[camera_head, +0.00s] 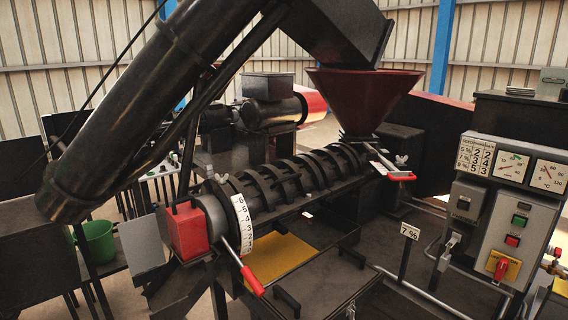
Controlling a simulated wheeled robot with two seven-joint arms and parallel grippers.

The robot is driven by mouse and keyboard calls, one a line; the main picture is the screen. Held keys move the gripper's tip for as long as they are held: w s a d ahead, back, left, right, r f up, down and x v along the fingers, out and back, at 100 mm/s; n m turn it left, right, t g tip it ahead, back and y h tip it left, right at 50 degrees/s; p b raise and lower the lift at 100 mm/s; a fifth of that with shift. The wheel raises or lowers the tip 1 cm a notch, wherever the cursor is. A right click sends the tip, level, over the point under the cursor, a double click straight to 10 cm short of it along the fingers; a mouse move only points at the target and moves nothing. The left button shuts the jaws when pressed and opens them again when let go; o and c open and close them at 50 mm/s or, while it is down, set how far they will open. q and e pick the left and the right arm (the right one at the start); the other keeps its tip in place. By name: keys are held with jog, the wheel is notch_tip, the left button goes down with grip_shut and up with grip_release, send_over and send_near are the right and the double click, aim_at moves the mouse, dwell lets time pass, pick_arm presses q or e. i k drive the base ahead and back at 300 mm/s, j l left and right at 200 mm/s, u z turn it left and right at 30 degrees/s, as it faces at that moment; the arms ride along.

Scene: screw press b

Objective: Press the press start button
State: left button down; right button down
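The control panel (489,231) stands at the right side of the head view. On its grey box are a green button (519,219) and, just below it, a red button (512,240). Any lettering by the buttons is too small to read, so I cannot tell from labels which one is the start button; the green one is unobstructed. A red rotary switch (501,268) on a yellow plate sits lower on the box. Neither of my grippers shows in this view.
The screw press (300,185) fills the middle, with a red funnel hopper (362,98) above and a red-handled lever (252,280) in front. Metal rails (430,298) and a "7 %" sign (410,232) stand left of the panel. A green bucket (97,243) is at left.

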aim_at(517, 221)
jog(key=z, duration=1.35)
